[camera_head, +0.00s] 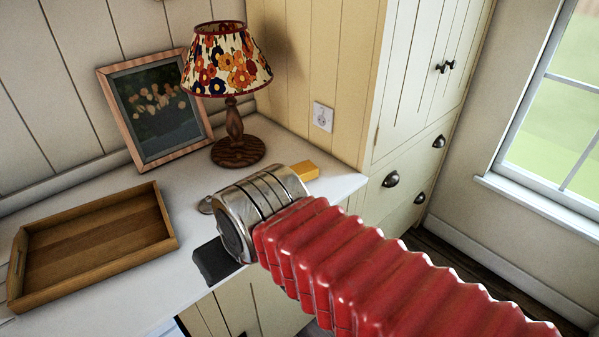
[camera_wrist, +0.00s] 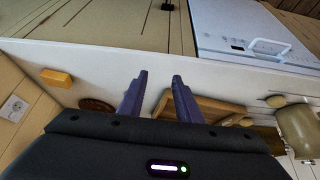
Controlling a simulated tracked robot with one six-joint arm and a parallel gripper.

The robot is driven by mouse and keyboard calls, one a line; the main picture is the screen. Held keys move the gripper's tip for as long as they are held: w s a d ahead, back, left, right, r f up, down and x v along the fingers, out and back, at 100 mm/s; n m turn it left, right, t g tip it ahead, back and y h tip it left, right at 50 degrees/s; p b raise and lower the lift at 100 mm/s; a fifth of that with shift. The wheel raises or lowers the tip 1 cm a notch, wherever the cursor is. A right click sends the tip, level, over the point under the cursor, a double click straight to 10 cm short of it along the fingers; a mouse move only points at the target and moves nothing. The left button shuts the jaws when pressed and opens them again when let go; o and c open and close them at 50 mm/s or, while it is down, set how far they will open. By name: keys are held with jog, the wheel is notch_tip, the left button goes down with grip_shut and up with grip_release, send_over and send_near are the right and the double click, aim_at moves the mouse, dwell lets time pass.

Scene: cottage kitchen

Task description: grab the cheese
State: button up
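The cheese is a small orange-yellow block (camera_head: 305,170) lying on the white worktop beside the tall cupboard, partly behind my arm's metal wrist in the head view. In the wrist view the cheese (camera_wrist: 56,78) lies on the worktop left of my gripper, well apart from its fingers. My gripper (camera_wrist: 159,80) has two dark purple fingers spread apart, with nothing between them. My arm hides the fingers in the head view.
A wooden tray (camera_head: 167,215) sits on the worktop at the left. A flowered lamp (camera_head: 236,125) and a leaning picture frame (camera_head: 108,95) stand behind. The cupboard (camera_head: 375,120) borders the cheese's right side. A beige jug (camera_wrist: 298,130) shows in the wrist view.

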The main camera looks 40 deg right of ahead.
jog(key=shift+o, duration=0.5)
